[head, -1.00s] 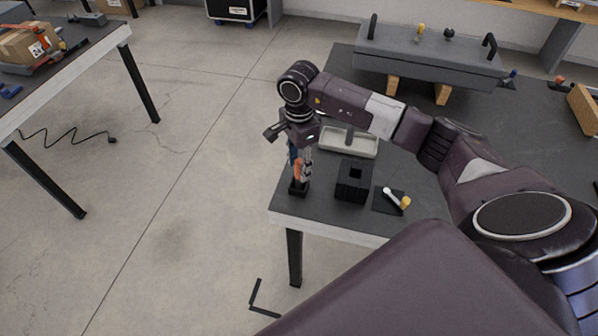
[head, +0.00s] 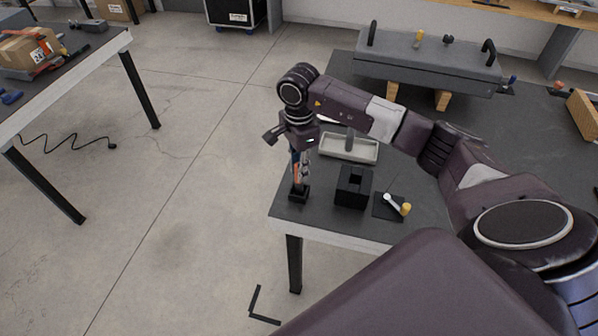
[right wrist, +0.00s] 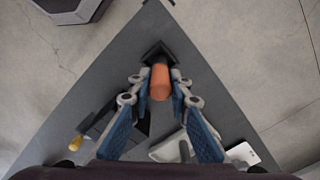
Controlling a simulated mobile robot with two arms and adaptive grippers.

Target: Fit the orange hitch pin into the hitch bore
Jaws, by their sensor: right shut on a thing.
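The orange hitch pin (head: 296,172) is upright at the near left corner of the dark table, over a small black holder (head: 299,195). My right gripper (head: 300,170) points down with its fingers shut on the pin. In the right wrist view the pin's rounded orange end (right wrist: 160,82) sits between the fingertips (right wrist: 160,87), with the holder (right wrist: 157,52) just behind it. I cannot tell whether the pin's lower end is still in the holder. A black block (head: 354,188) with a square opening on top stands to the right. My left gripper is out of view.
A small black plate (head: 391,206) with a white and yellow piece lies right of the block. A pale tray (head: 348,150) lies behind. A large grey chassis part (head: 428,68) rests on wooden blocks farther back. Another table (head: 65,75) is at far left, with open floor between.

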